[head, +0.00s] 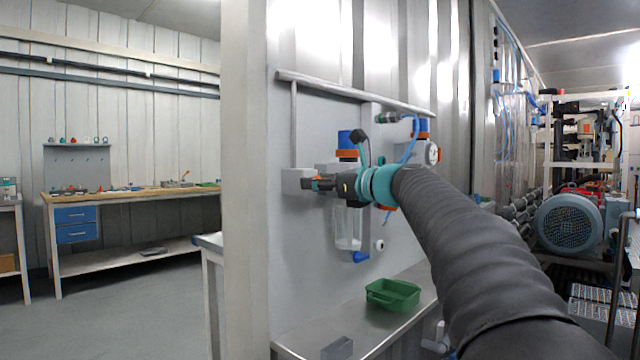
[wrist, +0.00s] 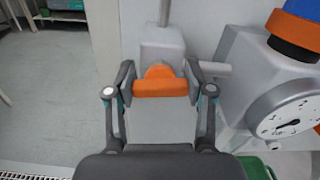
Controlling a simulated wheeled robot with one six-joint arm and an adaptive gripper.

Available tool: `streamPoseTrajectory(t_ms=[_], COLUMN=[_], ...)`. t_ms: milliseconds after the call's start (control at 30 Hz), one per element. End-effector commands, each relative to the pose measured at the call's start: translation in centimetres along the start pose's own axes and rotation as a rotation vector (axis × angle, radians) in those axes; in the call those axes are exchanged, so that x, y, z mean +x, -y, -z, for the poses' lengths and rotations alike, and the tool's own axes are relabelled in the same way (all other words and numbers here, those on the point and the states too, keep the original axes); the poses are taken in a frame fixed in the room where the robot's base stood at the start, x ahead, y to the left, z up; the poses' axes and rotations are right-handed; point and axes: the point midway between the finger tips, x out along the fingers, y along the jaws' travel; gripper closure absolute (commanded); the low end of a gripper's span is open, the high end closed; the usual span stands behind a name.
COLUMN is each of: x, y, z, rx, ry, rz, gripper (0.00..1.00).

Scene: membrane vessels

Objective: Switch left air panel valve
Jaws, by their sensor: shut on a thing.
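The left air panel valve is a grey block (head: 297,181) on the left of the wall panel. In the wrist view its grey body (wrist: 160,45) carries an orange handle (wrist: 160,88), which lies crosswise. My gripper (head: 318,184) reaches it from the right in the head view, and my wrist and arm hide part of the panel. In the wrist view my gripper (wrist: 160,86) has one finger at each end of the handle and is shut on it. In the head view the handle is mostly hidden by the fingers.
Blue-topped regulators (head: 347,140) with a round gauge (head: 432,153) sit close to the right of the valve. A green bin (head: 393,294) stands on the metal shelf (head: 300,335) below. A wall post (head: 247,200) is to the left. A workbench (head: 130,193) stands farther back.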

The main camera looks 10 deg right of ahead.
Motion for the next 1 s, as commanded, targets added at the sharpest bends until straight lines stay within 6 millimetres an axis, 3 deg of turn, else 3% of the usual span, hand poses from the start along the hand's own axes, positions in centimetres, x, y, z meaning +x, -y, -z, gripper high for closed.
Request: streamPoseTrajectory(t_ms=[300, 633, 667, 733, 1000], x=[0.0, 0.0, 0.0, 0.0, 0.0], y=[-0.11, -0.1, -0.1, -0.1, -0.11], z=[0.02, -0.05, -0.05, -0.04, -0.01], rx=[-0.229, -0.24, -0.24, -0.24, -0.239], ry=[0.001, 0.001, 0.001, 0.001, 0.0], rz=[0.001, 0.001, 0.001, 0.001, 0.0], gripper=[0.82, 0.82, 0.4, 0.22, 0.21])
